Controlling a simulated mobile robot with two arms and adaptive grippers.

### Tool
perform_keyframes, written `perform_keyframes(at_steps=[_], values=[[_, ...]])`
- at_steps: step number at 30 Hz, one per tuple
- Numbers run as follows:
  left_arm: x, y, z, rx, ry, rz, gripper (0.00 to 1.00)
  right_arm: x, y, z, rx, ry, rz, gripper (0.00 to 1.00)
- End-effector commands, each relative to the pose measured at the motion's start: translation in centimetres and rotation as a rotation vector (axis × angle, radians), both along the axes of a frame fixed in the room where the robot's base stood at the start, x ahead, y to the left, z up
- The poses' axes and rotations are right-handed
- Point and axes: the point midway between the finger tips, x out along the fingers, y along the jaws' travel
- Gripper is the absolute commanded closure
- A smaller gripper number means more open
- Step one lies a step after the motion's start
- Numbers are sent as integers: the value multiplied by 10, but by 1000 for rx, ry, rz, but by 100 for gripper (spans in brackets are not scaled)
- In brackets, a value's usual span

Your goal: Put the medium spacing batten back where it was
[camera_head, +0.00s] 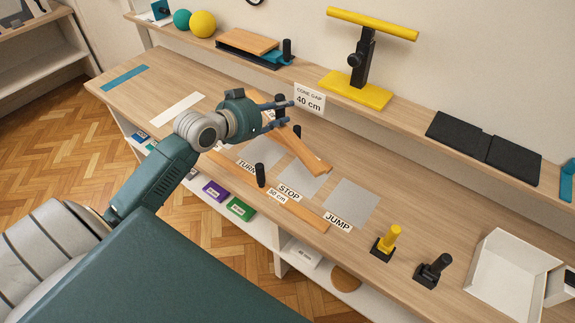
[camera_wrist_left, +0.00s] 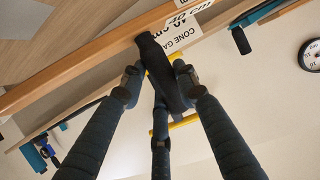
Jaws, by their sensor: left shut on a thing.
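My left gripper (camera_head: 280,114) is shut on the black upright handle of a wooden batten (camera_head: 302,152). The batten appears raised above the bench and slants down to the right. In the left wrist view the fingers close around the dark handle (camera_wrist_left: 160,72), with the batten's long edge (camera_wrist_left: 85,62) beyond. Another wooden batten (camera_head: 298,212), with a black handle (camera_head: 260,175), lies along the bench front by a "30 cm" label (camera_head: 277,196). A further black peg (camera_head: 297,132) shows behind the held batten; its base is hidden.
Pale mats lie by the TURN (camera_head: 247,167), STOP (camera_head: 289,192) and JUMP (camera_head: 338,221) labels. A "CONE GAP 40 cm" card (camera_head: 309,99) stands at the back ledge. A yellow stand (camera_head: 356,89) is on the ledge. Yellow (camera_head: 387,246) and black (camera_head: 433,272) pegs and a white tray (camera_head: 480,285) stand right.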

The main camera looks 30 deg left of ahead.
Motion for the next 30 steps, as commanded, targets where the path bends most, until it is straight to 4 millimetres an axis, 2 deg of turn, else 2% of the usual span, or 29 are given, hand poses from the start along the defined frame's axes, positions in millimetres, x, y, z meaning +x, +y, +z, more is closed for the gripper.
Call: perform_keyframes(at_steps=[1, 6, 12, 15, 20, 25, 30], values=[[-1, 0, -14, -6, 4, 2, 100, 0, 5, 3, 6, -1, 1, 60], [-1, -1, -61, -5, 4, 1, 100, 0, 19, 6, 22, 0, 0, 60], [0, 0, -109, -2, 1, 0, 100, 0, 14, 4, 17, 0, 1, 60], [0, 0, -123, 0, 0, 0, 100, 1, 8, 3, 10, -1, -1, 60], [0, -1, -135, -1, 0, -2, 100, 1, 2, 1, 2, -2, -5, 60], [0, 0, -163, -2, 0, -1, 100, 1, 1, -6, 2, -2, -5, 60], [0, 0, -172, 1, -2, 0, 100, 1, 2, -7, 2, -2, -5, 60]])
